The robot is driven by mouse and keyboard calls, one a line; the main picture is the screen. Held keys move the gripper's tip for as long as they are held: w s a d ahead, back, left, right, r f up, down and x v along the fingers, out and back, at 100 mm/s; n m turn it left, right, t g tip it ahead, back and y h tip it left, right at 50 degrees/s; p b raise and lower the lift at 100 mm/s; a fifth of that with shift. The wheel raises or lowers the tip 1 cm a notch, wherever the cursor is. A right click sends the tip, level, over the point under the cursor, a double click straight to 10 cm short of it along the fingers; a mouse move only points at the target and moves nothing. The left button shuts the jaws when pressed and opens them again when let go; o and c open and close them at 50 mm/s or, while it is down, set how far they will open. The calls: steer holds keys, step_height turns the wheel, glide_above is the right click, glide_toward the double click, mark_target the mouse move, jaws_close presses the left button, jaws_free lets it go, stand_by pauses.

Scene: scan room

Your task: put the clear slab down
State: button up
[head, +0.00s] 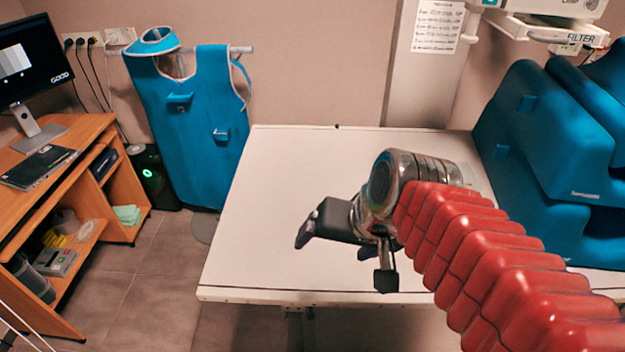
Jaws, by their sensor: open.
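My gripper (334,243) is over the front middle of the white table (265,190), its dark fingers pointing to the lower left. The fingers are apart and nothing shows between them. I cannot make out the clear slab for certain. A faint greyish patch shows on the table just right of my wrist, but I cannot tell whether it is the slab. My red-sleeved arm and metal wrist hide part of the table's right side.
Blue padded cushions (545,140) are stacked at the table's right end. A blue apron (195,120) hangs behind the left end. A wooden desk (75,160) with a monitor (35,60) stands at left. The table's left half is bare.

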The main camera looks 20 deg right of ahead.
steer(key=s+n, duration=0.1)
steer(key=r+n+h, duration=0.1)
steer(key=s+d+n, duration=0.1)
steer(key=n, duration=0.1)
steer(key=shift+s+r+t+h, duration=0.2)
steer(key=shift+s+t+h, duration=0.1)
steer(key=shift+s+h, duration=0.1)
stand_by(0.4)
